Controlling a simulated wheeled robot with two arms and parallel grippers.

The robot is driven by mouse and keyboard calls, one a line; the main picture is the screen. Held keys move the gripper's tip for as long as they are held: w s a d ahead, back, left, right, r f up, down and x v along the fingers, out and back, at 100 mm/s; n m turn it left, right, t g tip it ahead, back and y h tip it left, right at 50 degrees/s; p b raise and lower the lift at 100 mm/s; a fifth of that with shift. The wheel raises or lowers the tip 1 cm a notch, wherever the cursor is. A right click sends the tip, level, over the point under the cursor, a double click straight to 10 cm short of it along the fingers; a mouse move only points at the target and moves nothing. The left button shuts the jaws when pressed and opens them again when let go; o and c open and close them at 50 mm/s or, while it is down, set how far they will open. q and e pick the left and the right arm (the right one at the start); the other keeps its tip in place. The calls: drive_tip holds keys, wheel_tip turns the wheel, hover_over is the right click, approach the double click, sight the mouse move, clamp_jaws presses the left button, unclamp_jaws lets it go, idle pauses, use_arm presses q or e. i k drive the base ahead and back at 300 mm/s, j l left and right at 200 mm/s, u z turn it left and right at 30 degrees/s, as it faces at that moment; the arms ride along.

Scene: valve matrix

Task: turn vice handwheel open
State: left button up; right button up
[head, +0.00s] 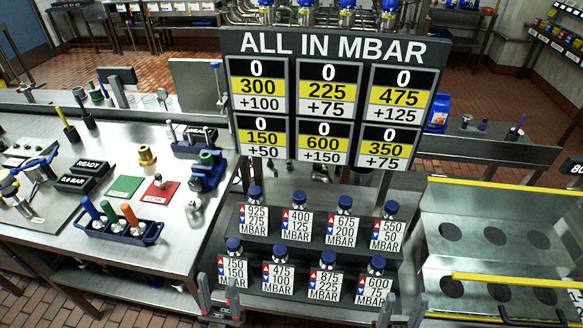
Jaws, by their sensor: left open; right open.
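A blue vice (207,172) stands near the right edge of the steel bench on the left, with a green part at its top. Its handwheel is too small to make out clearly. My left gripper (218,288) is at the bottom edge, open and empty, below and apart from the vice. My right gripper (404,304) is at the bottom edge further right, open and empty, well away from the vice.
The bench (110,155) also holds a blue tool rack (118,230), a red mat (160,194), a green mat (125,187) and a brass fitting (147,155). A dark stepped stand with labelled bottles (328,260) is ahead, under a pressure board (330,47). A yellow-edged case (500,235) is right.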

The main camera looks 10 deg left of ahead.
sight(195, 183)
drive_tip(key=j+z, duration=0.65)
drive_tip(key=j, duration=0.15)
drive_tip(key=k+j+z, duration=0.1)
drive_tip(key=j+z, duration=0.2)
drive_tip(key=k+j+z, duration=0.15)
drive_tip(key=j+z, duration=0.15)
drive_tip(key=j, duration=0.2)
drive_tip(key=k+j+z, duration=0.15)
drive_tip(key=j+z, duration=0.15)
drive_tip(key=k+j+z, duration=0.15)
drive_tip(key=j+z, duration=0.2)
